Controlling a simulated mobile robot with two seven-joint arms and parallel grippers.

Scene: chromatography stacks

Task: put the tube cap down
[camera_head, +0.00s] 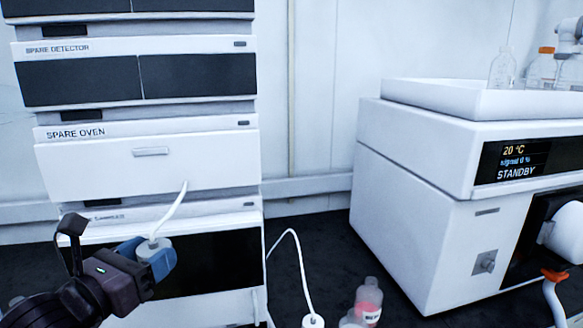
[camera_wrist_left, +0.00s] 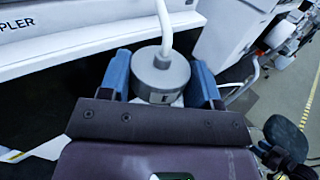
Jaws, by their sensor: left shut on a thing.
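The tube cap is a light grey round cap (camera_head: 154,246) with a white tube rising from its top. My left gripper (camera_head: 150,254), with blue fingers, is shut on it, in front of the lower modules of the left stack. In the left wrist view the cap (camera_wrist_left: 160,75) sits between the two blue fingers of the gripper (camera_wrist_left: 161,83), its tube going up out of the picture. The cap's underside is hidden. My right gripper is not in view.
The left stack has a spare oven module (camera_head: 150,160) and a spare detector (camera_head: 135,75). A second white cap with a tube (camera_head: 312,321) and a bottle of pink liquid (camera_head: 368,302) are at the bottom middle. A white instrument (camera_head: 410,220) stands at right. Dark bench shows between.

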